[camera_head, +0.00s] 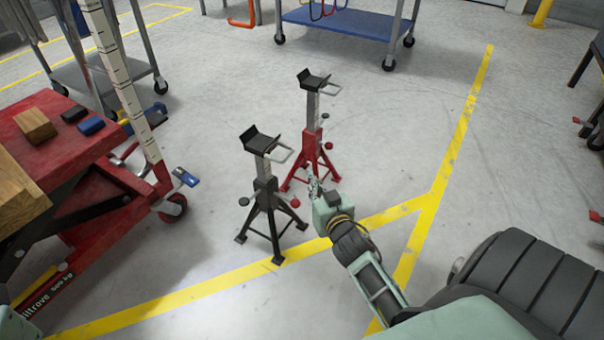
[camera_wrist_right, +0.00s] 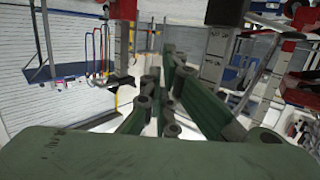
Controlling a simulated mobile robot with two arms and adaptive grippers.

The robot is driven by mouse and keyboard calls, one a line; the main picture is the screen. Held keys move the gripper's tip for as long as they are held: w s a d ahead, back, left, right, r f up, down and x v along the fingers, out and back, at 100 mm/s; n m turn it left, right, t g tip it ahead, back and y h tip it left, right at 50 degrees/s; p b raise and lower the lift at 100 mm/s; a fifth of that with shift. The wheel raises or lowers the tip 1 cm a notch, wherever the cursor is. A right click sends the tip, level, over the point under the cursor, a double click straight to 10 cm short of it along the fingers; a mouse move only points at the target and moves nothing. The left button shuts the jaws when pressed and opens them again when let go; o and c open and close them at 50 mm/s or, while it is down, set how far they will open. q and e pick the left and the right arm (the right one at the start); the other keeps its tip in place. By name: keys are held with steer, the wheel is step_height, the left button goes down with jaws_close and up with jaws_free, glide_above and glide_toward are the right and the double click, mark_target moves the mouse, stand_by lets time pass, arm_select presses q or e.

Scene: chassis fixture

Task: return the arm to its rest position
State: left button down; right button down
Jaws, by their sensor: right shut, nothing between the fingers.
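My right gripper (camera_head: 314,184) is shut and empty in the head view, close to the stands. My right arm reaches up to it from the lower right. A black jack stand (camera_head: 265,190) stands upright on the floor, left of the gripper. A red jack stand (camera_head: 313,140) stands upright just behind the gripper, whose tip overlaps its base in the picture; I cannot tell whether they touch. In the right wrist view the green gripper fingers (camera_wrist_right: 165,105) point forward, with upright posts close around them. My left gripper is not in view.
A red lift table (camera_head: 85,165) with wooden blocks (camera_head: 36,125) and a white measuring post (camera_head: 120,80) is at the left. A blue-shelved cart (camera_head: 345,22) stands at the back. Yellow lines (camera_head: 455,140) cross the floor; the floor right of the stands is clear.

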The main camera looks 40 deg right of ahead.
steer(key=shift+s+d, duration=0.25)
steer(key=shift+s, duration=0.25)
steer(key=shift+r, duration=0.1)
